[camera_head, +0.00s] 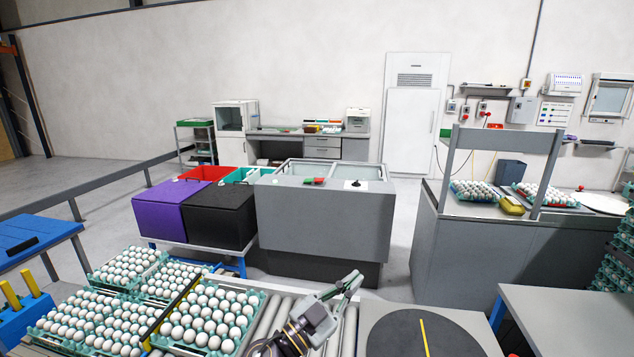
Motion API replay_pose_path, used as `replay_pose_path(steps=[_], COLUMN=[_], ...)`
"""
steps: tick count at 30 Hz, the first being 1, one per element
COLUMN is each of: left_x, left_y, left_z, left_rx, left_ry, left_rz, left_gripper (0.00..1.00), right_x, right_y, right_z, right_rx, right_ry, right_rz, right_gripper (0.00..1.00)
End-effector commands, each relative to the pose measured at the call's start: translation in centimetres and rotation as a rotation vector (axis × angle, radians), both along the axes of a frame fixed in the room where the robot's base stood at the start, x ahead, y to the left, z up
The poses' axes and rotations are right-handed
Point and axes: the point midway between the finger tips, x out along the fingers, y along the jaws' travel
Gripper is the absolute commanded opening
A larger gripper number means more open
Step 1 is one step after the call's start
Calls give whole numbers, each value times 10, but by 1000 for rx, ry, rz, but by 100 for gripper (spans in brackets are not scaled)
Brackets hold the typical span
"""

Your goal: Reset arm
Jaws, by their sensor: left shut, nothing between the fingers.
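My left gripper (349,284) shows at the bottom middle in the head view, above the roller conveyor (278,314). Its fingers are shut and nothing is between them. It is to the right of a teal egg tray (253,325) full of white eggs and apart from it. My right gripper does not show.
More full egg trays (103,281) stand at the lower left. A dark round plate (420,335) lies right of my left gripper. A grey machine (323,222) stands behind, beside purple (168,212) and black (217,217) boxes. A grey bench (575,318) is at the right.

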Motion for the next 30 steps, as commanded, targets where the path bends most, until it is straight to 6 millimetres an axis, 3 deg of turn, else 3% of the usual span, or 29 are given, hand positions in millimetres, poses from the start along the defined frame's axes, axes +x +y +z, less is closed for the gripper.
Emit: replay_pose_path(steps=[8, 17, 23, 30], left_x=[28, 38, 26, -10], left_y=[65, 141, 188, 234], left_z=[-6, -52, -98, -159], left_rx=[-103, -108, -58, 48], left_ry=[143, 375, 566, 824], left_rz=[295, 584, 737, 862], left_gripper=[0, 0, 0, 0], right_x=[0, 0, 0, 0], right_y=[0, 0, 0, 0], right_z=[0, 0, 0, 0], right_rx=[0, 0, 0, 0], right_ry=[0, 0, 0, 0], right_rz=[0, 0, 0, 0], right_gripper=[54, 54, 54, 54])
